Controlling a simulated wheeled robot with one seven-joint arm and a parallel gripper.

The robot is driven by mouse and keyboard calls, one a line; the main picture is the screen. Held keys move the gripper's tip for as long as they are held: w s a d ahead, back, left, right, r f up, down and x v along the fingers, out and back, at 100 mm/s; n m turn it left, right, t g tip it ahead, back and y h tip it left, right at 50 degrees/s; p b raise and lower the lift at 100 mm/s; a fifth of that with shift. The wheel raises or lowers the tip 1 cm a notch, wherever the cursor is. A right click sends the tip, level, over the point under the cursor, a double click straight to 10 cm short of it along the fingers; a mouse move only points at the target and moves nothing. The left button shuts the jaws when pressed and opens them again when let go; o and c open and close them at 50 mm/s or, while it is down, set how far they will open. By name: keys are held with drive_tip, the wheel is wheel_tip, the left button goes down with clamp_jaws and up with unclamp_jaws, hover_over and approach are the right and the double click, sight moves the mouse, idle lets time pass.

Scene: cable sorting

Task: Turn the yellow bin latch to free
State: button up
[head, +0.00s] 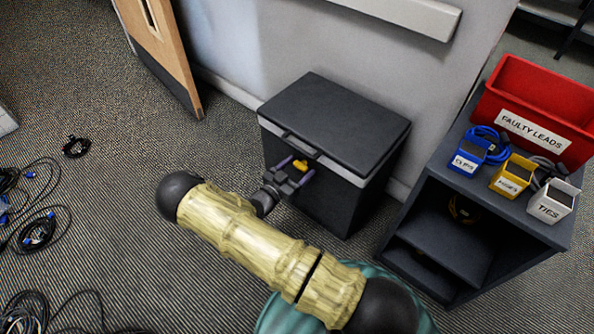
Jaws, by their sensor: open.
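The dark bin (336,125) stands on the carpet against the wall, its lid shut. The yellow latch (301,165) is on the upper front of the bin, just below the lid's edge. My gripper (295,168) is at the bin's front with its two purple-grey fingers apart, close to the latch, which shows at or just beyond the fingertips. I cannot tell whether the fingers touch it. My arm hides part of the floor in front of the bin, and the gripper covers part of the bin's front.
A dark shelf unit (455,222) stands to the right, with a red "FAULTY LEADS" bin (541,108) and small blue, yellow and white labelled boxes on top. Loose cables (38,232) lie on the floor at left. A wooden door (160,45) is at the upper left. Carpet left of the bin is clear.

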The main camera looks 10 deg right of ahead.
drive_tip(key=c, duration=1)
